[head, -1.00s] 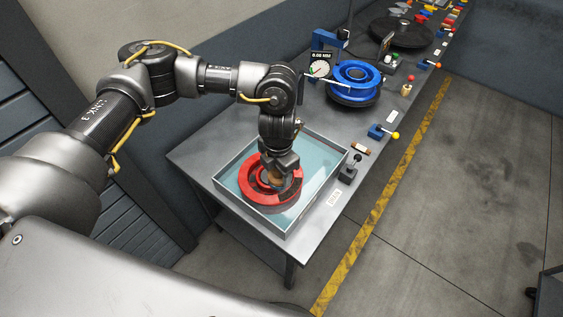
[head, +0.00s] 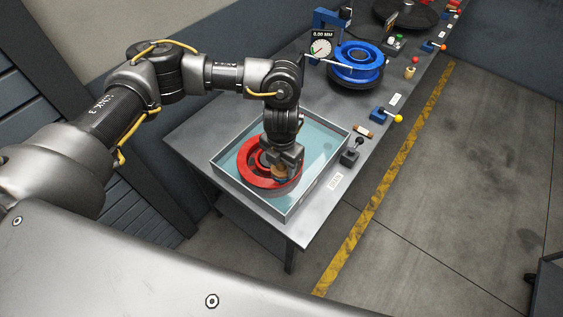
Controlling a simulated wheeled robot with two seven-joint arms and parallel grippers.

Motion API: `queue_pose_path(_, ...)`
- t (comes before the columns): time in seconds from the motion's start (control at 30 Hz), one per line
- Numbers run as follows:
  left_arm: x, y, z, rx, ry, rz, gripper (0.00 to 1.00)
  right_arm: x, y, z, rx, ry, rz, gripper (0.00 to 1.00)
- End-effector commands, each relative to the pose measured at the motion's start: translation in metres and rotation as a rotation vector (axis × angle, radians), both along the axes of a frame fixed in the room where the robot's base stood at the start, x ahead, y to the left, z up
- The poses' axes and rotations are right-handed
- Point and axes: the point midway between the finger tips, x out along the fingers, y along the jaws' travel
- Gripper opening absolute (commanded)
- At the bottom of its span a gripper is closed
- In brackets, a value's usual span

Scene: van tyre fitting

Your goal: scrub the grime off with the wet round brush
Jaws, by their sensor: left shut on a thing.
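A red wheel rim (head: 250,176) lies flat in a grey tray (head: 232,187) of pale blue water on the near end of the bench. My left gripper (head: 281,163) points down over the rim's right side and is shut on the round brush (head: 279,173). Only a small brown part of the brush shows below the fingers. It is at the rim's right side; I cannot tell whether its bristles touch. No dark grime shows clearly on the visible red surface; the part under the gripper is hidden. My right gripper is not in view.
A lever box (head: 351,154) and a small brown block (head: 363,131) stand right of the tray. A blue wheel (head: 356,63) with a dial gauge (head: 321,47) is farther back. The floor at right is largely clear.

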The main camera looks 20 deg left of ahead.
Motion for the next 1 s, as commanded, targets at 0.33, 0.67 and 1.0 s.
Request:
queue_pose_path(0.33,0.0,0.0,-0.003,0.0,0.0,-0.002,0.35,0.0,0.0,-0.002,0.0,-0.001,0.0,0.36)
queue_pose_path(0.67,-0.004,0.016,0.007,-0.006,-0.028,-0.536,0.35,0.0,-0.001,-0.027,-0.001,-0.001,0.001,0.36)
queue_pose_path(1.0,-0.038,0.058,0.029,0.014,-0.039,-1.742,0.35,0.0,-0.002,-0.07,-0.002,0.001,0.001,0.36)
